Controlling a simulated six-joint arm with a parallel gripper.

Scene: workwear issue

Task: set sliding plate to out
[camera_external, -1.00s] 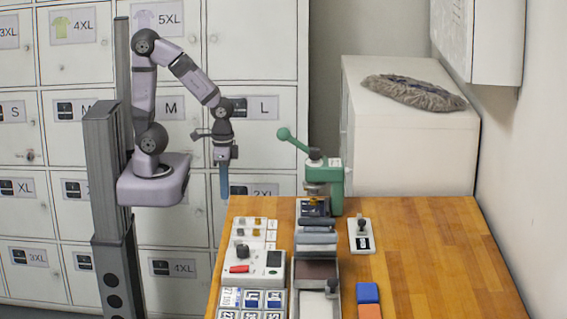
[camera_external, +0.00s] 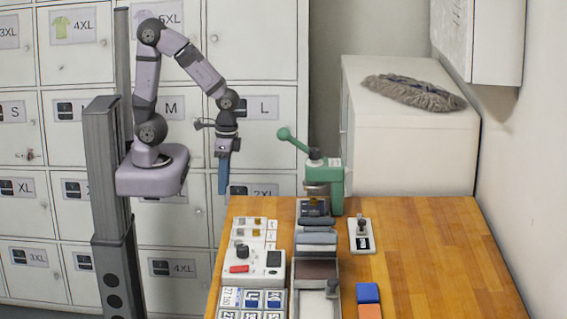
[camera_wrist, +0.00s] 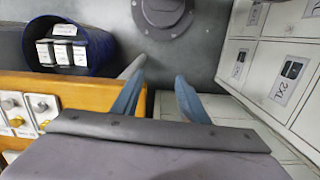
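A green press with a lever (camera_external: 325,180) stands at the far end of the wooden bench. A narrow grey track runs from under it toward the camera, with a dark plate (camera_external: 314,208) at the press and a brown plate (camera_external: 316,270) nearer the camera. I cannot tell for sure which is the sliding plate. My gripper (camera_external: 223,188) hangs left of the bench's far left corner, pointing down, well apart from the press and track. In the wrist view its two blue fingers (camera_wrist: 157,98) are spread with nothing between them. The press and track are not clearly seen there.
A white control box (camera_external: 260,262) with a knob and red switch stands left of the track. A small toggle switch plate (camera_external: 361,236) and a blue block (camera_external: 367,293) lie right of it. The right side of the bench (camera_external: 440,260) is clear. Lockers stand behind my arm.

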